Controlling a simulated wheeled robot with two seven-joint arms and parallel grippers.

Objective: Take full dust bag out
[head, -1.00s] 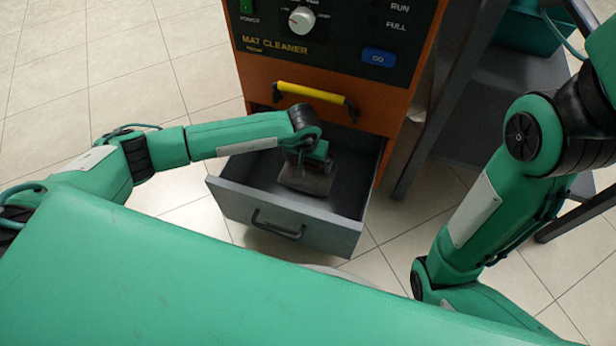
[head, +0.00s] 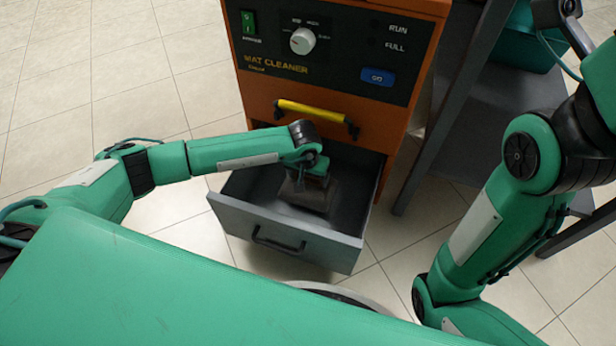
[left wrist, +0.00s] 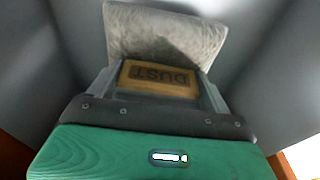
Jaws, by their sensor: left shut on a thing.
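The dust bag is a grey, fabric-like block (head: 316,194) in the open grey drawer (head: 290,242) of the orange mat cleaner. In the left wrist view the bag (left wrist: 165,32) shows with a tan tab (left wrist: 158,78) marked DUST. My left gripper (left wrist: 158,95) reaches down into the drawer and is shut on the tab, one finger on each side. In the head view my left gripper (head: 305,182) is partly hidden by its own wrist. Whether the bag touches the drawer floor is hard to tell. My right gripper is out of view.
The mat cleaner's panel (head: 330,50) with knob and switches stands above the drawer, with a yellow handle (head: 312,114) over the opening. A dark shelf stand (head: 465,125) with a teal bin (head: 530,38) is at the right. Tiled floor (head: 100,60) is clear at the left.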

